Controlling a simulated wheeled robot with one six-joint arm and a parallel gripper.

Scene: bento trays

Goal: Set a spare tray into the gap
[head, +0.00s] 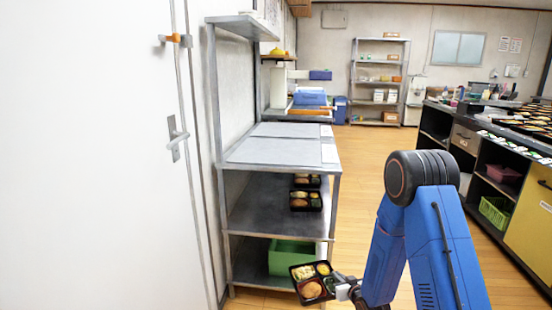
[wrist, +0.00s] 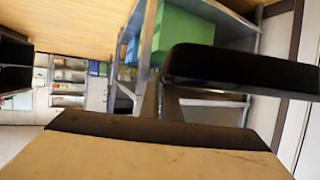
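A black bento tray (head: 312,284) with food in its compartments is at the end of my arm in the head view, tilted toward the camera. My gripper (head: 343,287) is shut on its right edge, in front of the shelf's lower level. In the wrist view a black tray edge (wrist: 235,66) fills the right side, near the finger shapes. Two more black bento trays, a nearer one (head: 305,201) and a farther one (head: 308,181), lie on the shelf's middle level. Several filled trays (head: 528,122) lie on the right counter. I cannot make out a gap among them.
The metal shelf (head: 280,150) stands left, beside a white door (head: 90,150). A green bin (head: 285,256) sits on its lower level. The dark counter (head: 470,150) runs along the right, with bins beneath. Open wooden floor (head: 365,150) lies between. A far rack (head: 380,80) stands at the back.

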